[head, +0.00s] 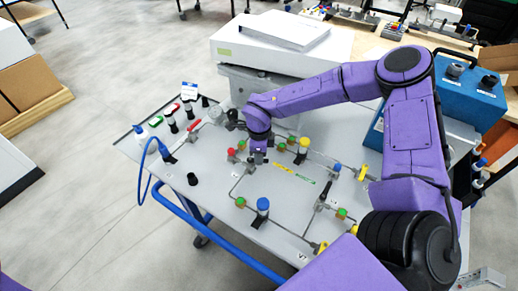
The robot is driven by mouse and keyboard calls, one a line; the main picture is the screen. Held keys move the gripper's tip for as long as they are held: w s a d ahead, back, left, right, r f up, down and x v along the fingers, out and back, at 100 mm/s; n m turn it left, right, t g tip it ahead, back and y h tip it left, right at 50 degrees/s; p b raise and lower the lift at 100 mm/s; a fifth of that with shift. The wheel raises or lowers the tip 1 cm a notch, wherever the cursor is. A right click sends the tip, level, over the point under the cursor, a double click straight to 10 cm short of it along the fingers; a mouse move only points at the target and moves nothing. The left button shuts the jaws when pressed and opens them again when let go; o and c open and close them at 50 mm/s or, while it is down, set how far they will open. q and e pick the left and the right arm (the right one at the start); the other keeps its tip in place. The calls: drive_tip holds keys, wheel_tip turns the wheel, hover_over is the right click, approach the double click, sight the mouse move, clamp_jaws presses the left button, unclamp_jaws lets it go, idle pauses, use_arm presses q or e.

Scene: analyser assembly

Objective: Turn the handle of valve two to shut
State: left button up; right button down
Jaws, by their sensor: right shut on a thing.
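A pipe loop with valves and coloured fittings lies on the grey table panel (200,215). My right gripper (256,160) points down at the left side of the loop. It is shut on a valve handle there, which the gripper and wrist mostly hide, so its angle cannot be told. Another valve with a black handle (325,190) shows on the right side of the loop. Yellow handles show at the right (362,172) and near the front (322,247). Valve numbers are too small to read. My left gripper is out of view.
A blue-capped fitting (263,205) and a yellow-capped one (304,145) stand up from the loop. A red lever (192,125) and blue hose (146,165) are at the left. A white instrument (270,45) stands behind; a blue case (470,90) is at the right.

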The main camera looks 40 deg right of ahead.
drive_tip(key=m, duration=0.1)
drive_tip(key=m+b, duration=0.1)
drive_tip(key=m, duration=0.1)
drive_tip(key=a+m, duration=0.1)
drive_tip(key=m, duration=0.1)
drive_tip(key=shift+s, duration=0.35)
drive_tip(key=shift+a+r+m, duration=0.1)
drive_tip(key=shift+m, duration=0.2)
drive_tip(key=c, duration=1.1)
unclamp_jaws()
wheel_tip(320, 180, up, 10)
drive_tip(key=shift+r+b, duration=0.25)
drive_tip(key=shift+b, duration=0.8)
